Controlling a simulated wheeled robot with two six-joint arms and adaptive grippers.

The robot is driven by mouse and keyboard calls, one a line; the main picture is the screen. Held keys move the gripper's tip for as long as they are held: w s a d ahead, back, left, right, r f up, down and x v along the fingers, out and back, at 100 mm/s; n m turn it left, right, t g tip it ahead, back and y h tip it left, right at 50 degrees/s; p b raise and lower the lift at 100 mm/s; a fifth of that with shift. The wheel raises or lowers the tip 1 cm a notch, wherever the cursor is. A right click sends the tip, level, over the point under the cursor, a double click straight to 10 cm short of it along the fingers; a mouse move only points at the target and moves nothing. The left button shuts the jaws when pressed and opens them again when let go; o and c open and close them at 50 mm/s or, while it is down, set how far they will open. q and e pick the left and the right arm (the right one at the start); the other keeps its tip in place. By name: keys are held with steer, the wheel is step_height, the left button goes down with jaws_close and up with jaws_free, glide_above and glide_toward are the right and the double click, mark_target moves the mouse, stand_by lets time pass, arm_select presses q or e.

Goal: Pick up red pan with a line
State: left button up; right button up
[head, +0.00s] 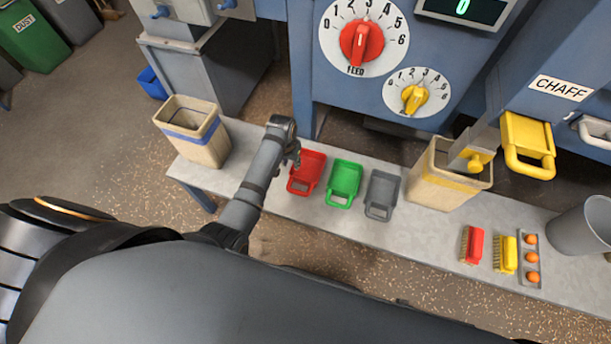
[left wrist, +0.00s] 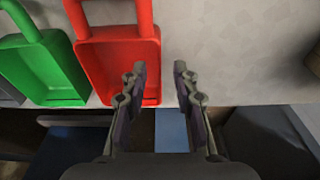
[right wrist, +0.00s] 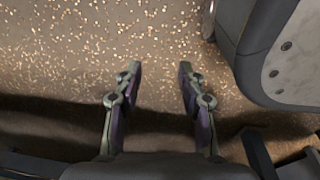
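The red pan (head: 308,170) lies on the bench, left of a green pan (head: 344,180) and a grey pan (head: 381,192). No line on it can be made out. In the left wrist view the red pan (left wrist: 118,62) has its handle toward the top. My left gripper (head: 296,156) is at its upper left side in the head view. In the left wrist view my left gripper (left wrist: 160,72) is open and empty, with one finger over the pan's right edge and the other beside it. My right gripper (right wrist: 158,72) is open and empty above the floor.
A blue-striped bin (head: 193,133) stands at the bench's left end. A yellow-striped bin (head: 443,180) stands right of the pans. Brushes (head: 472,246), a tray of orange balls (head: 531,258) and a grey bucket (head: 583,228) are further right. The machine stands behind the bench.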

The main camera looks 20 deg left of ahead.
mark_target(292, 167)
arm_select(q)
steer(key=f, duration=0.2)
steer(key=f+b, duration=0.2)
steer(key=f, duration=0.1)
steer(key=shift+w+f, duration=0.3)
steer(key=shift+w, duration=0.1)
arm_select(e)
steer(key=w, duration=0.2)
steer(key=w+r, duration=0.1)
steer(key=shift+w+a, duration=0.2)
steer(key=shift+w, duration=0.2)
arm_select(q)
jaws_close()
